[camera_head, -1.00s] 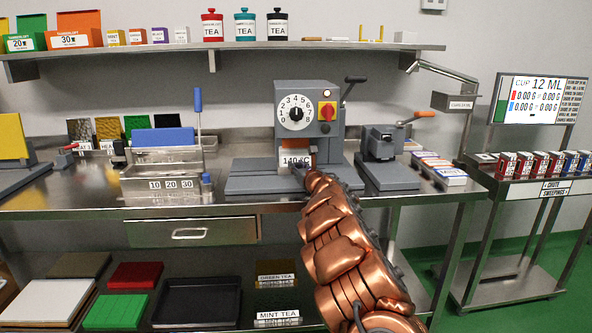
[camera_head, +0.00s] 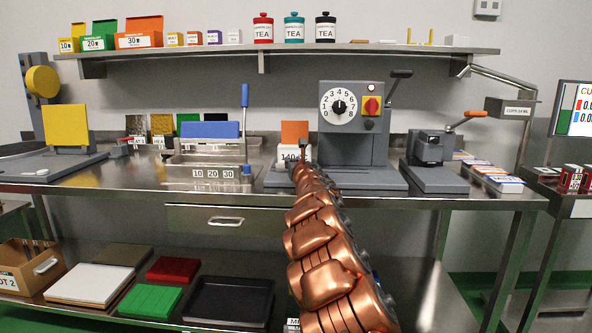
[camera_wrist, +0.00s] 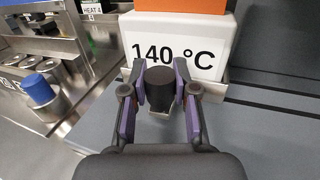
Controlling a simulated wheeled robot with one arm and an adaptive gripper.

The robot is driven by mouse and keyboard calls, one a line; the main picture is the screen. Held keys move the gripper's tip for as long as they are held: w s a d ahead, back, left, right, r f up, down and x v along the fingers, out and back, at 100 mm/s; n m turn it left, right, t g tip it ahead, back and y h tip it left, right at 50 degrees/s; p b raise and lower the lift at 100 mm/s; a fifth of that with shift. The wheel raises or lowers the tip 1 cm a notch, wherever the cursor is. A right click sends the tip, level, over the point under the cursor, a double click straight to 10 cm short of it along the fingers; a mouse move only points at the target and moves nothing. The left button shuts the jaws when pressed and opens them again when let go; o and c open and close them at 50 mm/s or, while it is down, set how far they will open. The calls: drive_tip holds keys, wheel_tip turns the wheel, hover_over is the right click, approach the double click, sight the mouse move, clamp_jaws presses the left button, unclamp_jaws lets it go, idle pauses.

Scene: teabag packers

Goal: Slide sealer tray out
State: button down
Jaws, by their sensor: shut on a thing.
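The sealer (camera_head: 352,125) is a grey machine with a numbered dial and a red knob on a yellow plate. Its tray carries a white block labelled 140 °C (camera_head: 289,153) with an orange piece (camera_head: 294,131) on top, outside the machine's left side. In the wrist view, the white block (camera_wrist: 200,30) is straight ahead, and part of the tray's metal edge (camera_wrist: 230,83) shows. My gripper (camera_wrist: 161,82) is shut on a dark round handle (camera_wrist: 160,92) at the tray's front. In the head view, my gripper (camera_head: 303,152) is small and partly hidden by my arm.
A metal container (camera_head: 208,173) marked 10 20 30 stands left of the tray, with a blue knob (camera_wrist: 38,90) near my gripper's left. A grey device with an orange-handled crank (camera_head: 430,158) stands right of the sealer. A shelf (camera_head: 250,53) holding tea tins runs above.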

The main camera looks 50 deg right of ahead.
drive_tip(key=shift+w+a, duration=0.4)
drive_tip(key=shift+w, duration=0.1)
drive_tip(key=c, duration=0.9)
unclamp_jaws()
drive_tip(key=shift+w+a, duration=0.1)
drive_tip(key=shift+w, duration=0.05)
drive_tip(key=shift+o, duration=0.2)
